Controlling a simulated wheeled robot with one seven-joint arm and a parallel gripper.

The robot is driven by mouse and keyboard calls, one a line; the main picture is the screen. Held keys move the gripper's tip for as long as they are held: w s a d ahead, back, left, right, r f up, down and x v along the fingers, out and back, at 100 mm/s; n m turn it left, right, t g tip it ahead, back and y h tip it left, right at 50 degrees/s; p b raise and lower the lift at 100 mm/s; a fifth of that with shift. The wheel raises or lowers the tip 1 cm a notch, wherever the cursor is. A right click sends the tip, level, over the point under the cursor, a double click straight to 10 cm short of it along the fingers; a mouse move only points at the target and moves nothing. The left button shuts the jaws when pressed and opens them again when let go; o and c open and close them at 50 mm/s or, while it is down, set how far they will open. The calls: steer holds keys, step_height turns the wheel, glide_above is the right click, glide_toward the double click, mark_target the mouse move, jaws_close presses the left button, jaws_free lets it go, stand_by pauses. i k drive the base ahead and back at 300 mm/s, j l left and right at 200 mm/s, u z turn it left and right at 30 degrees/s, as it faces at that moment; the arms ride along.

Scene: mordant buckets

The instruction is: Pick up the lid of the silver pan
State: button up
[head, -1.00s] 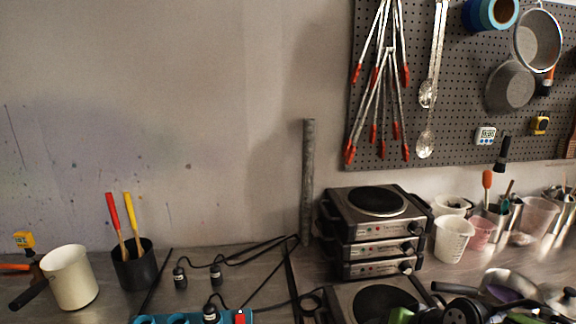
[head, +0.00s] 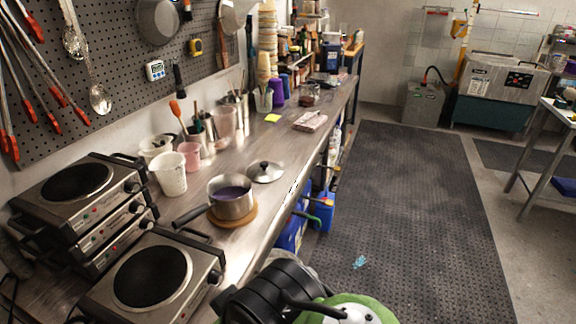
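The silver pan (head: 236,208) stands on a round wooden board on the metal counter, with purple contents inside and its dark handle pointing left. Its silver lid (head: 258,174), domed with a dark knob on top, lies on the counter just behind and to the right of the pan, apart from it. Part of my arm, black and green, shows at the bottom middle. My gripper's fingers are not in view.
Stacked hot plates (head: 76,185) and another single hot plate (head: 153,278) stand at the left. A white measuring beaker (head: 171,176) and a pink cup (head: 190,157) stand behind the pan. The counter (head: 262,210) ends right of the lid, above a dark floor mat (head: 400,210).

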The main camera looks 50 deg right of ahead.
mark_target(262, 172)
steer(key=z, duration=1.3)
